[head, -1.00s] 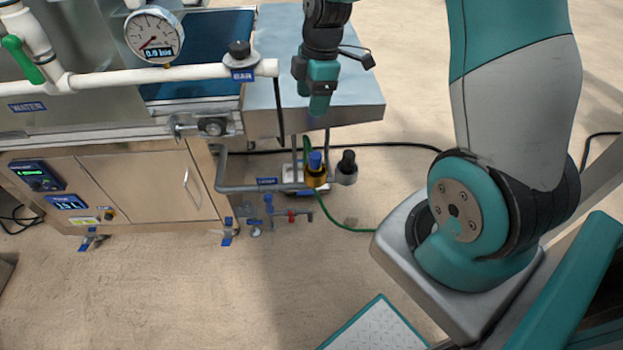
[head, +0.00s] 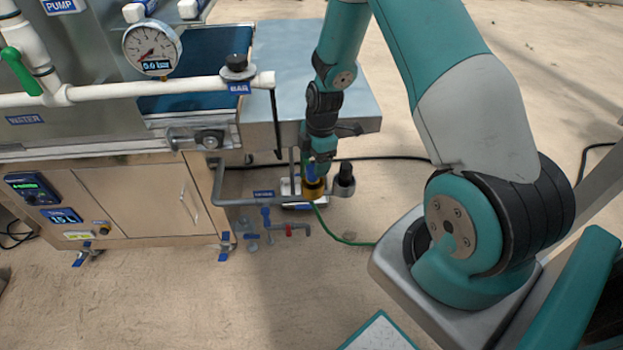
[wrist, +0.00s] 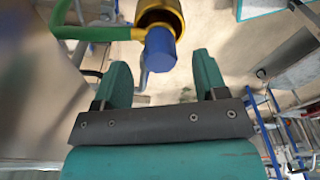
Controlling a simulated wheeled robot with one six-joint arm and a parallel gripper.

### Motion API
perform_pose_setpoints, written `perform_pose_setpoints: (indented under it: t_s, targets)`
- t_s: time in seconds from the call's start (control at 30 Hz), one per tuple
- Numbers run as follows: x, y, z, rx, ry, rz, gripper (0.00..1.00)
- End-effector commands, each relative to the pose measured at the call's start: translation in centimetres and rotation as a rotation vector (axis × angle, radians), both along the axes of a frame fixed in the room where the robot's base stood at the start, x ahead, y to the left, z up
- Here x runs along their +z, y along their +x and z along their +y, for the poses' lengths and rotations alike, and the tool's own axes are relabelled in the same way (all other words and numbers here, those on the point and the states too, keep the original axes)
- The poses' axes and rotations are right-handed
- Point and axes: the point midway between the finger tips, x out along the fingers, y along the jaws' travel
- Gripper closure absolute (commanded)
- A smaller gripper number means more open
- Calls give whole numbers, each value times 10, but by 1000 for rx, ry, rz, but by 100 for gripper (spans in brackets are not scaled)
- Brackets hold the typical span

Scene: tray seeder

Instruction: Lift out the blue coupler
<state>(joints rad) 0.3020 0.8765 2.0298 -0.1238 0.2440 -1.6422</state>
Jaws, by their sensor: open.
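The blue coupler (wrist: 160,50) is a short blue cylinder seated in a yellow, brass-coloured cup (wrist: 163,12) in the wrist view. In the head view the yellow cup (head: 313,189) sits low beside the grey pipe, and the coupler (head: 311,171) shows only in part below my gripper. My gripper (wrist: 160,62) is open, with its two teal fingers apart. The coupler lies ahead of the fingertips, near the gap between them, and nothing is gripped. In the head view my gripper (head: 319,160) points down just above the cup, and its fingertips are hard to make out.
A black-topped grey fitting (head: 344,180) stands close to the right of the cup. A grey pipe (head: 250,201) runs to its left. A green hose (head: 335,234) leads away over the floor. The steel table (head: 350,106) overhangs behind my wrist.

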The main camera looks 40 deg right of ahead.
Motion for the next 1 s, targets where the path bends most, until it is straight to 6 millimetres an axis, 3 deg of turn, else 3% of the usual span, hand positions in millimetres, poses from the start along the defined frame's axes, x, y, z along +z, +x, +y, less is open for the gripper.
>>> perform_pose_setpoints:
  t_s: [0.3,0.57,0.83,1.0]
  targets:
    - [-43,2,9,0,1,3,34]
    - [-47,2,9,1,0,1,34]
    - [-47,2,8,-1,0,1,91]
    - [-46,2,8,-1,0,1,91]
